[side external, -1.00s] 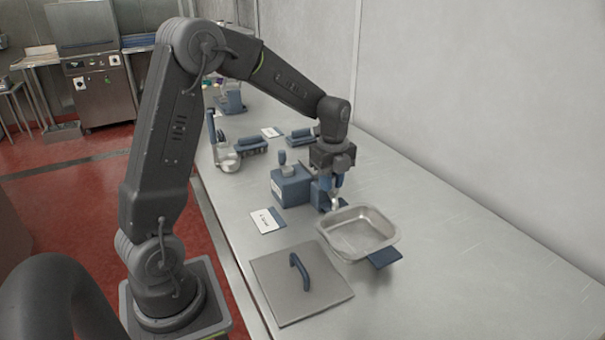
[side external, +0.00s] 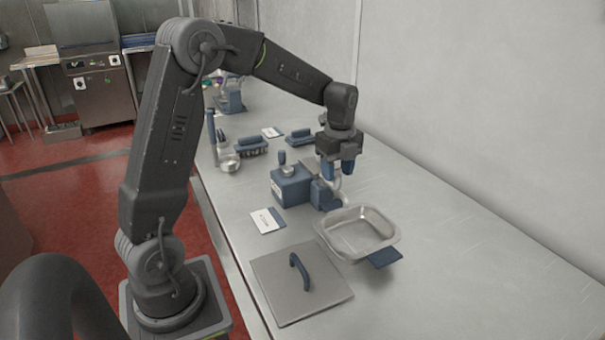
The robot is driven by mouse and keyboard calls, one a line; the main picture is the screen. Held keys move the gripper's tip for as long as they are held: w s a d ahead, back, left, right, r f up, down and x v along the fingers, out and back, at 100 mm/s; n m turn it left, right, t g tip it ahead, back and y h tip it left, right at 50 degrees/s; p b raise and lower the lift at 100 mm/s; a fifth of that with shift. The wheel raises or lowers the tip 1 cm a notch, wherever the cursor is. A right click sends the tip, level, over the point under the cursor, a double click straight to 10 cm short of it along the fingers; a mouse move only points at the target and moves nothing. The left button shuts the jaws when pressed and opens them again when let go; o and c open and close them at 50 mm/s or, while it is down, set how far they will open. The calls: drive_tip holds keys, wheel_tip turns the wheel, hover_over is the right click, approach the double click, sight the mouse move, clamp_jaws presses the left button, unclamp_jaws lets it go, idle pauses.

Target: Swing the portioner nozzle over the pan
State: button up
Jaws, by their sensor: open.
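The portioner (side external: 291,186) is a blue box with a small knob on top, standing on the bench behind the pan. Its pale curved nozzle (side external: 343,188) shows at its right side, just below my gripper. The nozzle's lower end is near the pan's back rim; I cannot tell whether it is above the pan. The pan (side external: 357,236) is a shallow rectangular metal tray, empty, on a blue base. My gripper (side external: 338,173) points down with its two blue fingers apart, above the nozzle. The fingers partly hide the nozzle's top, and contact cannot be told.
A flat metal lid (side external: 302,285) with a blue handle lies in front of the pan. A ladle (side external: 228,160) and blue holders (side external: 251,146) stand farther back. The bench right of the pan is clear.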

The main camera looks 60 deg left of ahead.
wheel_tip(320, 180, up, 11)
idle(1.1)
